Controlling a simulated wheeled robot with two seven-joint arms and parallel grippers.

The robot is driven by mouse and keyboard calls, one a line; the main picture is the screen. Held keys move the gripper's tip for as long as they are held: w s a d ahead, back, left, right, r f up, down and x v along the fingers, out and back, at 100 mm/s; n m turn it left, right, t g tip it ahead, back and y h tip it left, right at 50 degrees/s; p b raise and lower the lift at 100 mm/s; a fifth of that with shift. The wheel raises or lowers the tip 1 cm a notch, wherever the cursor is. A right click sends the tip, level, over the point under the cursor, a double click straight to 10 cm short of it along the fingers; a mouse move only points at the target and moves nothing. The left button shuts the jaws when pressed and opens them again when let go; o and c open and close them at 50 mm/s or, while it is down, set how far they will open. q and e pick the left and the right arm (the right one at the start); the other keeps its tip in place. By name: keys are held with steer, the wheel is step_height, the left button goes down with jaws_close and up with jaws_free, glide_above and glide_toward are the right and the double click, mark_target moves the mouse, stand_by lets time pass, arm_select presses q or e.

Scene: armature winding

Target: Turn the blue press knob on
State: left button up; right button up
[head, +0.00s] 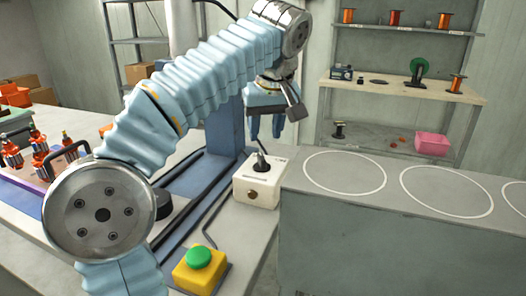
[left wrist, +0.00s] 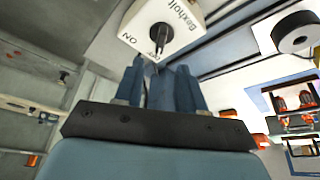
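The press's switch box (head: 260,180) is white and stands on the bench beside the blue press (head: 226,125). A dark knob (head: 260,160) with a thin lever rises from its top. In the left wrist view the box (left wrist: 183,18) shows ON and OFF marks, and the dark knob (left wrist: 158,38) is beside the OFF mark. My left gripper (head: 265,136) points down just above the knob, fingers apart with nothing visible between them. My right gripper is not in view.
A yellow box with a green button (head: 198,258) sits at the bench's front. A grey counter (head: 400,235) with white circles is right of the switch box. Orange-and-metal parts (head: 40,150) stand at left. Shelves with spools (head: 395,18) are at the back.

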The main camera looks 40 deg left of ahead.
mark_target(261, 156)
arm_select(q)
steer(key=x, duration=0.8)
jaws_close()
